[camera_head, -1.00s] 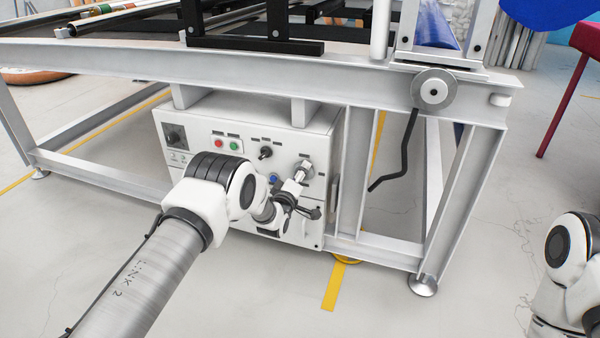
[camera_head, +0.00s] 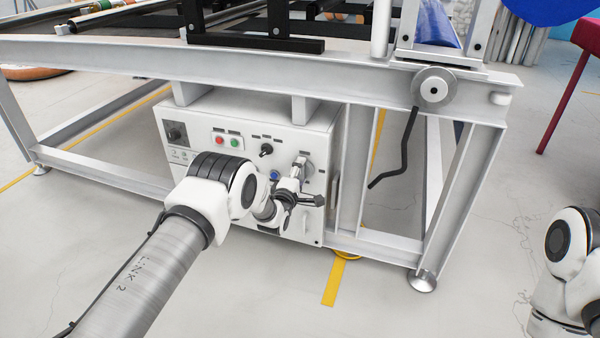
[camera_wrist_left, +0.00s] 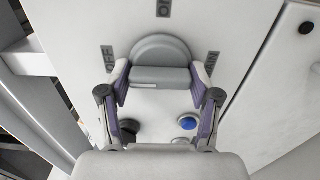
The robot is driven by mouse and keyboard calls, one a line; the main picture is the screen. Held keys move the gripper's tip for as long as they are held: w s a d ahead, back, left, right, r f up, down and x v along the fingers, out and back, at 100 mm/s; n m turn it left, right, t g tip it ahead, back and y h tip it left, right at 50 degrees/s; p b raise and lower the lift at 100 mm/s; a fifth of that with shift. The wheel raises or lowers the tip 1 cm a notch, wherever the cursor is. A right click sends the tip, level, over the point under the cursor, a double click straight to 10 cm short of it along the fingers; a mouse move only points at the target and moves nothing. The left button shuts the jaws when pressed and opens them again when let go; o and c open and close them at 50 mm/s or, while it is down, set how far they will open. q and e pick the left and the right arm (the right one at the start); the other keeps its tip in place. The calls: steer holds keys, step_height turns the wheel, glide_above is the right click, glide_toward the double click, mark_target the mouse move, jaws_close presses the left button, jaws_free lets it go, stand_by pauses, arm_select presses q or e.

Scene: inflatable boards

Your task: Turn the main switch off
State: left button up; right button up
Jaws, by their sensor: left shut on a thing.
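The main switch (camera_head: 309,169) is a grey rotary knob on the front right of the white control box (camera_head: 200,120). In the left wrist view the switch (camera_wrist_left: 160,48) has a bar handle lying across the picture, with a white mark at its left end. An OFF label is left of it, ON above, and MAIN right. My left gripper (camera_head: 297,174) is at the switch; its two fingers (camera_wrist_left: 160,80) are shut on the ends of the handle. My right gripper is out of view; only part of that arm shows at the right edge.
The box also has red (camera_head: 220,141) and green (camera_head: 235,142) buttons, a black selector (camera_head: 266,150) and a blue button (camera_wrist_left: 188,123). A grey steel frame surrounds the box, and a black crank (camera_head: 405,150) hangs to its right. The floor in front is clear.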

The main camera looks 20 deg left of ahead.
arm_select(q)
steer(key=shift+w+r, duration=0.1)
steer(key=shift+r, duration=0.2)
steer(key=o, duration=1.1)
steer(key=shift+c, duration=0.2)
steer(key=shift+f, duration=0.2)
steer(key=s, duration=1.2)
steer(key=shift+a, duration=0.15)
steer(key=shift+f, duration=0.15)
